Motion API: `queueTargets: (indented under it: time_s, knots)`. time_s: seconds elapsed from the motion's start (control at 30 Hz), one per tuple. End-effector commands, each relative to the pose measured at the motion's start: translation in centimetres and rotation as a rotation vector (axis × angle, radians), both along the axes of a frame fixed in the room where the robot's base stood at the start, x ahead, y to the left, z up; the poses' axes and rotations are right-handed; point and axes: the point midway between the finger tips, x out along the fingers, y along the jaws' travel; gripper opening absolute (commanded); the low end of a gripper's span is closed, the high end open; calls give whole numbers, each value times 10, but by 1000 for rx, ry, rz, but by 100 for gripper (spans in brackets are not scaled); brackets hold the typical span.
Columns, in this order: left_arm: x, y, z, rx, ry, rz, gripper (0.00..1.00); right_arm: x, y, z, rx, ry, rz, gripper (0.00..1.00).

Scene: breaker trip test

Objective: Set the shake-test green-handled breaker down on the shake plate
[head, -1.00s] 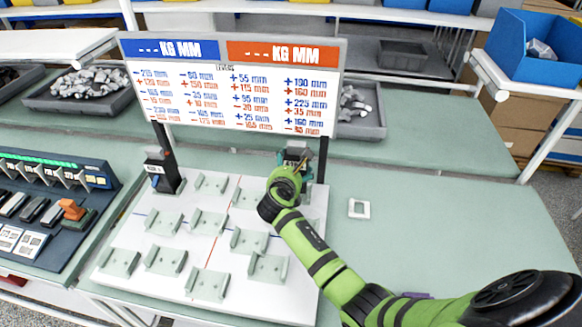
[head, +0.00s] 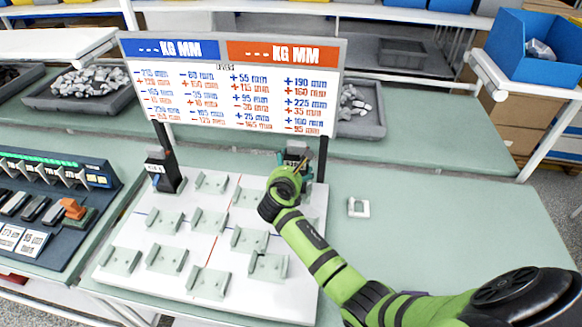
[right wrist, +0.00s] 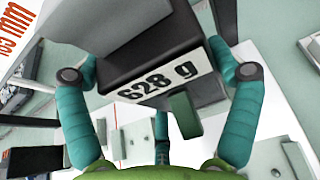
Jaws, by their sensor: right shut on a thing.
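My right gripper (head: 286,180) is over the back right part of a white plate (head: 180,278) that carries several grey-green cradles; I take it as the shake plate. In the right wrist view its teal fingers (right wrist: 160,75) are on both sides of a dark breaker (right wrist: 150,50), shut on it. The breaker has a "628 g" label and a green handle (right wrist: 185,114). In the head view the breaker (head: 297,151) shows only partly, behind the gripper near the right post. I cannot tell whether it touches the plate. My left gripper is not in view.
A sign board (head: 232,85) on posts stands at the plate's back. Another dark block (head: 163,171) stands at the back left. A console (head: 45,215) is at the left. A small white square piece (head: 358,208) lies right on the otherwise clear bench.

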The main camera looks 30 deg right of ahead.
Motion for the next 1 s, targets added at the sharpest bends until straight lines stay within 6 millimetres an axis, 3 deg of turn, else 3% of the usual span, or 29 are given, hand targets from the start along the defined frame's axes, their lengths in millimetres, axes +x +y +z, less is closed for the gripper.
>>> queueTargets:
  time_s: [1.0]
  knots:
    - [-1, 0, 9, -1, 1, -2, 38, 1, 0, 3, -4, -6, 2, 31]
